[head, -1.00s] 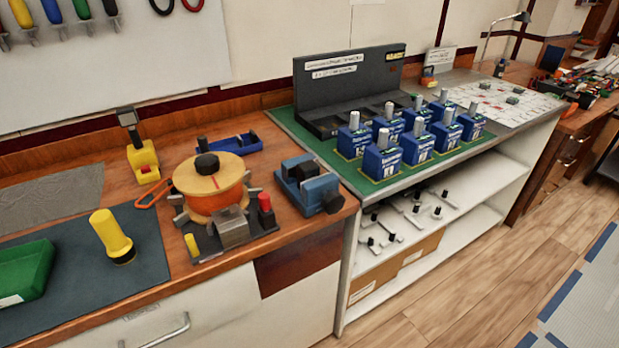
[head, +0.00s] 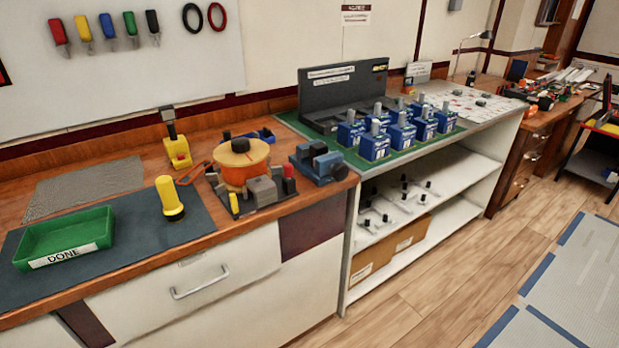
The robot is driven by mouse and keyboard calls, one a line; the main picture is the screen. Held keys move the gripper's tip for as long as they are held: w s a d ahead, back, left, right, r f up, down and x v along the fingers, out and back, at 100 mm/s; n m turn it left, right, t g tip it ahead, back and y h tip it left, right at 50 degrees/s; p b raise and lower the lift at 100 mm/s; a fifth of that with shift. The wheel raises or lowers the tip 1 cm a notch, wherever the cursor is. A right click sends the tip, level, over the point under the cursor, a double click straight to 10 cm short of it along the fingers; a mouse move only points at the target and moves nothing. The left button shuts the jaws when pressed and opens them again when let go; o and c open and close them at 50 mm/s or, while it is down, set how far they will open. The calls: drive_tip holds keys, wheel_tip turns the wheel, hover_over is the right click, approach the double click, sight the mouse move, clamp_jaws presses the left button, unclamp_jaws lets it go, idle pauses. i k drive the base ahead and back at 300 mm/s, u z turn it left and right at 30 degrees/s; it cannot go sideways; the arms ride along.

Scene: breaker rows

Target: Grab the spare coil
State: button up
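No item is labelled as the spare coil, and I cannot tell which thing it is. An orange winding on a round wooden-topped spool (head: 242,162) stands on the left bench, with grey blocks close around it. Several blue boxes with pale posts (head: 402,132) stand in rows on a green mat on the middle bench. Several small pale pieces with black knobs (head: 402,196) lie on the shelf below. My gripper is not in view.
A green tray marked DONE (head: 64,258), a yellow torch-like piece (head: 170,198) and a blue vise (head: 318,162) are on the left bench. Cardboard boxes (head: 374,264) sit on the low shelf. The wooden floor (head: 440,285) in front is clear.

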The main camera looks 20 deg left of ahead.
sight(316, 150)
drive_tip(key=z, duration=0.1)
drive_tip(key=k, duration=0.3)
drive_tip(key=u, duration=0.6)
drive_tip(key=i, duration=1.85)
drive_tip(key=z, duration=0.5)
